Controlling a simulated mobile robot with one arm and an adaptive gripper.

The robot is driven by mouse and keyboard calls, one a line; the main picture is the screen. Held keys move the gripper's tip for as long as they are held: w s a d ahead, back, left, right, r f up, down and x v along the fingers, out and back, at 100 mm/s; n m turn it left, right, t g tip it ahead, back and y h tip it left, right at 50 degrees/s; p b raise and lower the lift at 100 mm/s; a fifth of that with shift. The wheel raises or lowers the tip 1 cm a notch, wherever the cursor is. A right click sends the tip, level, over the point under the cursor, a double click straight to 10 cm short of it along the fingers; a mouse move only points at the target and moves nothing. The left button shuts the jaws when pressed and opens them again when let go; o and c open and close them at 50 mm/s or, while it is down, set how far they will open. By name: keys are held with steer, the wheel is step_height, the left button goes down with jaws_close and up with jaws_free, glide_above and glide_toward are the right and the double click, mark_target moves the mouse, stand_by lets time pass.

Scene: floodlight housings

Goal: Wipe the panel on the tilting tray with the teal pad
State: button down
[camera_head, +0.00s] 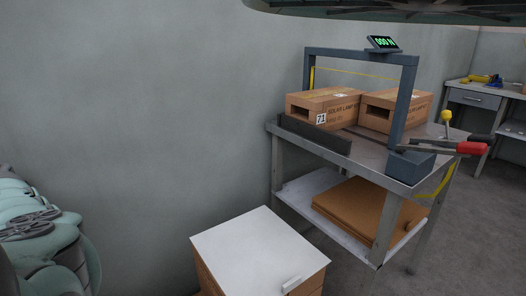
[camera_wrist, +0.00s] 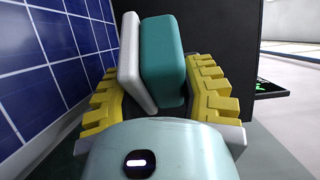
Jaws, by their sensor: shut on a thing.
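In the wrist view, my gripper (camera_wrist: 158,95) has yellow ridged fingers shut on the teal pad (camera_wrist: 164,62). The pad has a white layer (camera_wrist: 130,62) on its left side. A blue panel (camera_wrist: 45,55) with pale grid lines rises at the left, close to the left finger. I cannot tell whether the pad touches it. The tilting tray cannot be made out. In the head view neither my gripper, the pad nor the panel shows.
A dark upright surface (camera_wrist: 230,45) stands behind the pad in the wrist view. In the head view, a metal bench (camera_head: 375,150) holds cardboard boxes (camera_head: 322,107) under a grey frame (camera_head: 360,56). A white-topped cabinet (camera_head: 258,250) stands in front. Grey floor lies at the right.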

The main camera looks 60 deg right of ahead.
steer(key=shift+w+a+r+b, duration=0.1)
steer(key=shift+w+a+b, duration=0.1)
steer(key=shift+a, duration=0.45)
steer(key=shift+w+a+b, duration=0.2)
steer(key=shift+a, duration=0.4)
steer(key=shift+s+r+p, duration=0.2)
steer(key=shift+s+p, duration=0.05)
steer(key=shift+p, duration=0.45)
steer(key=p, duration=0.1)
steer(key=s+p, duration=0.1)
steer(key=p, duration=0.1)
steer(key=shift+s+a+r, duration=0.1)
steer(key=shift+s+a, duration=0.1)
steer(key=shift+a, duration=0.05)
steer(key=s+p, duration=0.1)
steer(key=p, duration=0.1)
steer(key=shift+s+a+p, duration=0.3)
steer(key=shift+s+p, duration=0.05)
steer(key=shift+p, duration=0.05)
steer(key=shift+s, duration=0.1)
steer(key=shift+s+a+p, duration=0.2)
steer(key=shift+s+p, duration=0.2)
steer(key=shift+p, duration=0.6)
steer(key=s+p, duration=0.2)
steer(key=shift+a+r+p, duration=0.1)
steer(key=shift+a+p, duration=0.3)
steer(key=shift+s+a+p, duration=0.2)
steer(key=shift+s+p, duration=0.2)
steer(key=shift+s, duration=0.1)
